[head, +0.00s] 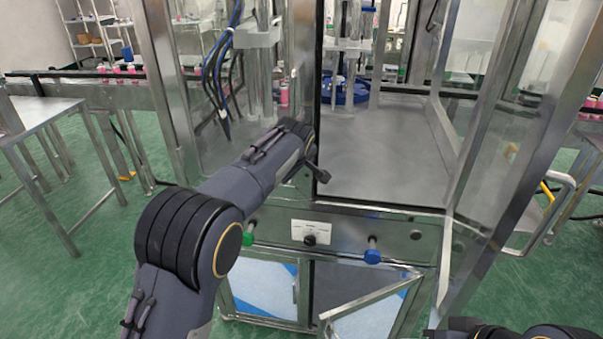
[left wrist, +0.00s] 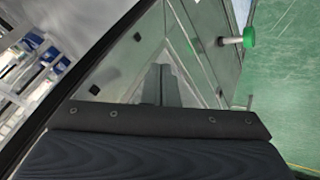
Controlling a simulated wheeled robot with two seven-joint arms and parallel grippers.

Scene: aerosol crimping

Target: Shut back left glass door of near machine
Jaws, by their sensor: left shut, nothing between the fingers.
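The near machine is a metal-framed cabinet with glass panels. Its left glass door (head: 301,60) shows a metal edge upright in the head view, above my left gripper. I cannot tell whether it sits flush with the frame. My left gripper (head: 318,170) is at the lower part of this edge, with its forearm across the glass. In the left wrist view, its shut, empty fingers (left wrist: 160,85) lie close to a glass pane (left wrist: 120,72); contact is unclear. The right-hand glass door (head: 497,110) stands swung outward. My right gripper is out of view.
Below are a green knob (head: 249,236), a blue knob (head: 372,252) and a control panel (head: 310,232). A lower cabinet door (head: 370,312) stands open. A metal table (head: 42,112) is at left. Blue machinery (head: 345,91) shows beyond the bare grey deck (head: 385,165).

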